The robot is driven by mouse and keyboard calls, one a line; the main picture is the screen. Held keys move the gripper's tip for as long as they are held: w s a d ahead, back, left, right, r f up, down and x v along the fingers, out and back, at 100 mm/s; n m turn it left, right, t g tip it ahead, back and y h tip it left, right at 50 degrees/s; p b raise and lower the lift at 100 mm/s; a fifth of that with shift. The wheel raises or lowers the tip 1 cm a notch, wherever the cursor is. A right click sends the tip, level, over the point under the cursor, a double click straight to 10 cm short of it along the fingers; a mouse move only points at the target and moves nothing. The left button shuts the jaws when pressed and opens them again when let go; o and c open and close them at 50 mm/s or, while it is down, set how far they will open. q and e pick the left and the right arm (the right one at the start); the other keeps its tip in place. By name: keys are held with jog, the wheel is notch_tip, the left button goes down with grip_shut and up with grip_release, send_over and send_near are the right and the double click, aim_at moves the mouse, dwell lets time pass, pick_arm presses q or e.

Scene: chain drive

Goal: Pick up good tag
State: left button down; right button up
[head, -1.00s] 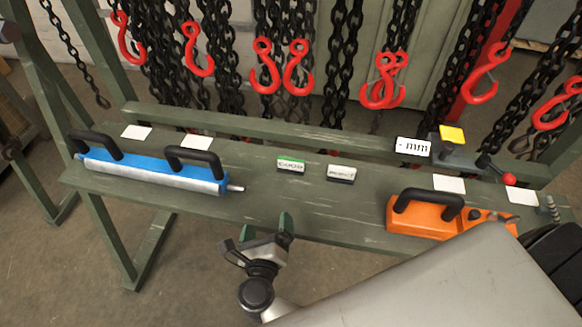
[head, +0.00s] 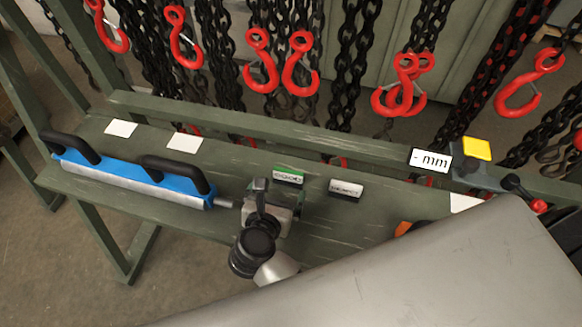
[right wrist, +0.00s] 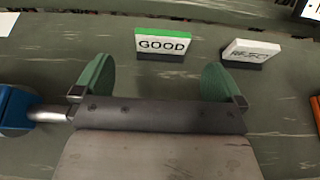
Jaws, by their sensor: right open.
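The good tag (head: 288,176) is a small white block with a green top edge, standing on the green bench. In the right wrist view the tag (right wrist: 163,44) reads "GOOD" and lies ahead of my fingers, between their lines. My right gripper (right wrist: 158,80) is open and empty, its two green fingers apart, not touching the tag. In the head view the right gripper (head: 262,190) is just in front and left of the tag. My left gripper is not in view.
A white and black reject tag (head: 346,189) stands right of the good tag; it also shows in the wrist view (right wrist: 262,53). A blue tool with black handles (head: 130,180) lies left, its metal tip near my gripper. Red hooks (head: 300,65) hang behind.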

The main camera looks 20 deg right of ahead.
aim_at(288, 175)
jog(key=x, duration=0.3)
jog(key=shift+w+d, duration=0.2)
jog(key=shift+d, duration=0.05)
jog(key=p+x, duration=0.1)
jog(key=x, duration=0.3)
jog(key=shift+d+f, duration=0.15)
jog(key=shift+d, duration=0.05)
jog(key=shift+w+d+f, duration=0.1)
jog(key=shift+w, duration=0.15)
jog(key=c, duration=0.8)
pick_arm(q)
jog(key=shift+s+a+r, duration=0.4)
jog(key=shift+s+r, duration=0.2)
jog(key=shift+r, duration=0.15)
